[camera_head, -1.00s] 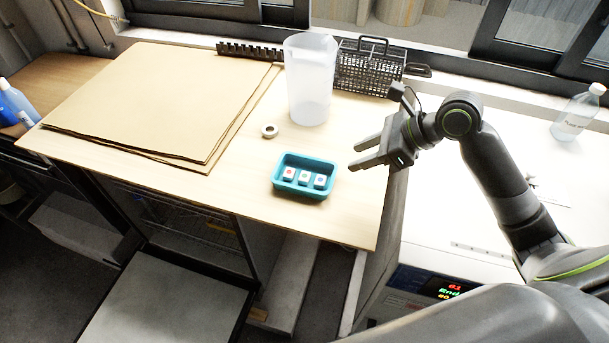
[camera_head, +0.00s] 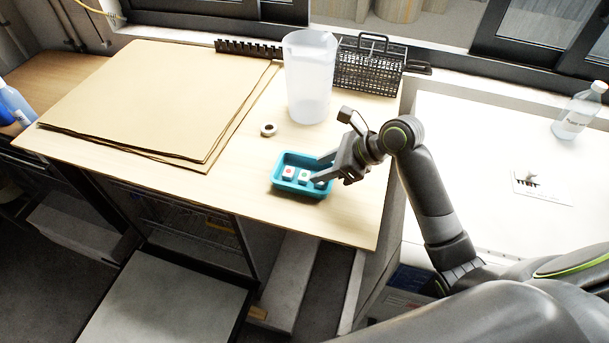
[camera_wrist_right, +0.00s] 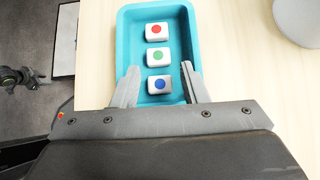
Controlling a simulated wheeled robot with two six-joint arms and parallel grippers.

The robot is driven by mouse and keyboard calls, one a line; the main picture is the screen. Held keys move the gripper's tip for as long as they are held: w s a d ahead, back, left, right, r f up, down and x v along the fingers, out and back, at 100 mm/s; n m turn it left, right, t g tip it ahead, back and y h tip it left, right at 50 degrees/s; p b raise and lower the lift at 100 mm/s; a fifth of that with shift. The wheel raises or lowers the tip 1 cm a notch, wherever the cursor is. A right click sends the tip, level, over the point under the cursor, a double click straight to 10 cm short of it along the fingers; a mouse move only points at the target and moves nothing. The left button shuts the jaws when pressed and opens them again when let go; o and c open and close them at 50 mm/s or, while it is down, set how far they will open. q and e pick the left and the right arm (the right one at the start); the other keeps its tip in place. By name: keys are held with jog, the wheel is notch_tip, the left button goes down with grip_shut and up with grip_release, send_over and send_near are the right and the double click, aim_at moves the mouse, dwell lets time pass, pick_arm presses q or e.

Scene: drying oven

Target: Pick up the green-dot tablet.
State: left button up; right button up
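A teal tray (camera_head: 281,185) on the wooden table holds three white tablets in a row. The green-dot tablet (camera_wrist_right: 158,55) is the middle one; in the head view it (camera_head: 304,176) sits just left of my right gripper's fingers. The red-dot tablet (camera_wrist_right: 157,32) is on one side of it and the blue-dot tablet (camera_wrist_right: 160,85) on the other. My right gripper (camera_wrist_right: 161,84) is open over the tray, its fingertips either side of the blue-dot tablet; in the head view the gripper (camera_head: 318,174) partly hides that tablet.
A frosted pitcher (camera_head: 310,85), a tape roll (camera_head: 268,130) and a black wire basket (camera_head: 368,70) stand behind the tray. Cardboard sheets (camera_head: 150,100) cover the table's left. A bottle (camera_head: 578,112) stands at right.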

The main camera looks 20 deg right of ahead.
jog(key=x, duration=0.4)
jog(key=shift+a, duration=0.3)
jog(key=shift+d, duration=0.1)
jog(key=c, duration=0.7)
jog(key=shift+r, duration=0.1)
